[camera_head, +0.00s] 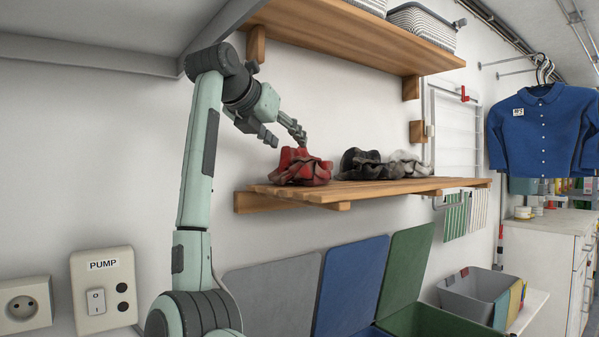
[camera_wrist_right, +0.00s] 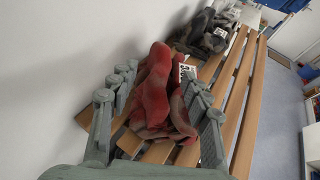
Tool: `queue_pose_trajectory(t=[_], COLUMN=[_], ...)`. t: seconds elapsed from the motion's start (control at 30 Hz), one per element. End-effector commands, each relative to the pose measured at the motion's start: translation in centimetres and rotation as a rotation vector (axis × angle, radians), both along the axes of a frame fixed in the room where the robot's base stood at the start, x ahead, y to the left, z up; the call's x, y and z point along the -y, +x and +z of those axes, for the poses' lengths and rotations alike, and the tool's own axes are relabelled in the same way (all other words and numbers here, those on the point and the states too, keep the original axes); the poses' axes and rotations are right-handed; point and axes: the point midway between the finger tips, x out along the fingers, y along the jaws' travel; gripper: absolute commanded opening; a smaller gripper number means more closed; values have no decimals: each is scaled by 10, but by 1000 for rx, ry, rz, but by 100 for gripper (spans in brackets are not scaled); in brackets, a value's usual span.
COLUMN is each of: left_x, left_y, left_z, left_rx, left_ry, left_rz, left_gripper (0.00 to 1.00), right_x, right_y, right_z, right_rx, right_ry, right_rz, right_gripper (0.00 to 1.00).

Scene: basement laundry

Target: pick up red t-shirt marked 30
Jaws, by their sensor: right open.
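A crumpled red t-shirt (camera_head: 300,168) lies in a heap on the near left end of the slatted wooden shelf. In the right wrist view the red t-shirt (camera_wrist_right: 155,92) shows a white tag with dark marks, too small to read surely. My right gripper (camera_head: 288,139) is open just above the heap. In the right wrist view its fingers stand on either side of the red cloth, and I cannot tell whether they touch it. My left gripper is not in view.
Dark and grey crumpled clothes (camera_head: 362,163) lie farther along the wooden shelf (camera_head: 400,187). An upper shelf (camera_head: 350,35) with striped baskets hangs above. Grey, blue and green lids (camera_head: 350,285) stand below. A blue shirt (camera_head: 540,130) hangs at right.

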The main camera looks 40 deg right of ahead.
Motion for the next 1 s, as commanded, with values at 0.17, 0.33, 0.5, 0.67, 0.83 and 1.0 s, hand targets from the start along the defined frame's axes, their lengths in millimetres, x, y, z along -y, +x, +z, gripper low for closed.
queue_pose_trajectory(t=[0.17,0.33,0.5,0.67,0.83,1.0], left_x=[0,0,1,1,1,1], left_y=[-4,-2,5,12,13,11], left_z=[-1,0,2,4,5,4], left_rx=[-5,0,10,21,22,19], left_ry=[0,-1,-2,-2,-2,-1], left_rz=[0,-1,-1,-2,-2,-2], left_gripper=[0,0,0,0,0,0], right_x=[22,41,46,46,46,46], right_y=[5,13,16,16,16,16], right_z=[-11,-20,-22,-22,-22,-22], right_rx=[-2,-1,-1,0,0,0], right_ry=[-2,-1,0,0,0,0], right_rz=[-3,-1,1,2,2,2], right_gripper=[48,48,48,47,26,5])
